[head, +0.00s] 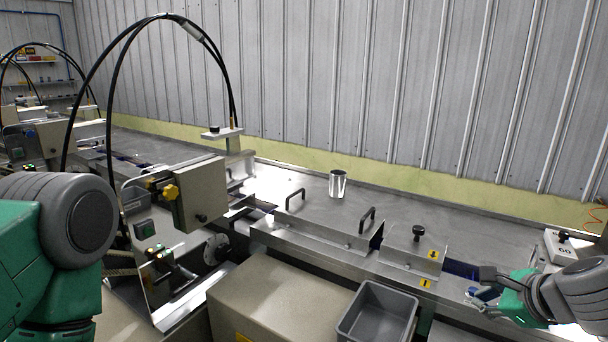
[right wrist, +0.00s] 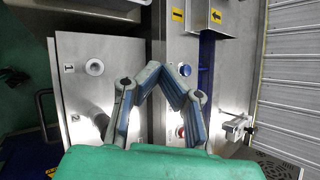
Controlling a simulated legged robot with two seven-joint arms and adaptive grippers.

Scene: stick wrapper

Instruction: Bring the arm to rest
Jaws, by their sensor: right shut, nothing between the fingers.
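My right gripper (head: 478,300) is at the lower right of the head view, over the front edge of the machine bench. In the right wrist view the same gripper (right wrist: 166,70) has its two blue-padded fingers angled in toward each other at the tips. It is shut and nothing is between the fingers. My left arm shows at the left edge of the head view, but its gripper is out of the picture.
A metal cup (head: 338,184) stands on the steel bench (head: 420,208). A grey bin (head: 378,314) sits below the bench front. A white button box (head: 563,246) is beside my right arm. The wrapper unit (head: 200,195) with looped black cables stands at centre left.

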